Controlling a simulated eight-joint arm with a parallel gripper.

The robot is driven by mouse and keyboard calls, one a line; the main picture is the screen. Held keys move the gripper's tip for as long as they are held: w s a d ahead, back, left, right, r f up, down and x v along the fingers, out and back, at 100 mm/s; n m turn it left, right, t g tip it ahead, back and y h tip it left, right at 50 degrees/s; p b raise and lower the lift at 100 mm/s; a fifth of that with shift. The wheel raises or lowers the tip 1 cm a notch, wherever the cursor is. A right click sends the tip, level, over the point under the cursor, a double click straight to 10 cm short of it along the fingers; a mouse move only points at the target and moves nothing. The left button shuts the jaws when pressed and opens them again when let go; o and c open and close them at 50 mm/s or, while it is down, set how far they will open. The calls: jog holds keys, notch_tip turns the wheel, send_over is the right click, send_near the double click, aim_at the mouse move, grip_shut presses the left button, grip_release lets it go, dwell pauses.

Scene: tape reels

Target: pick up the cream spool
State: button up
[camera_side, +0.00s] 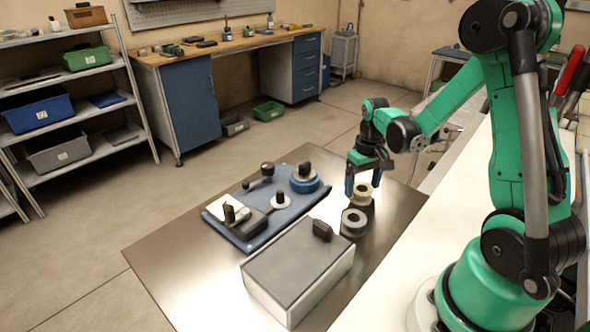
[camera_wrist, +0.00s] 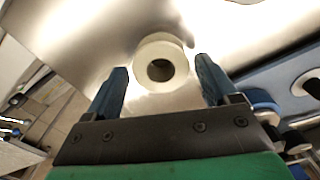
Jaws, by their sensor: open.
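In the wrist view the cream spool (camera_wrist: 160,60) shows as a pale ring with a dark centre hole. It appears between and slightly beyond the tips of my open gripper (camera_wrist: 161,75). The spool is not gripped. I cannot tell the exact height of the fingertips over the table.
A grey-topped box (camera_side: 298,265) with a black knob stands in front of the spools. A blue tray (camera_side: 298,208) on the left holds a blue reel (camera_side: 304,184) and dark-handled parts. The table's near left part is clear.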

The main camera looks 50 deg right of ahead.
jog(key=shift+f, duration=0.75)
jog(key=c, duration=1)
jog(key=shift+r, duration=0.1)
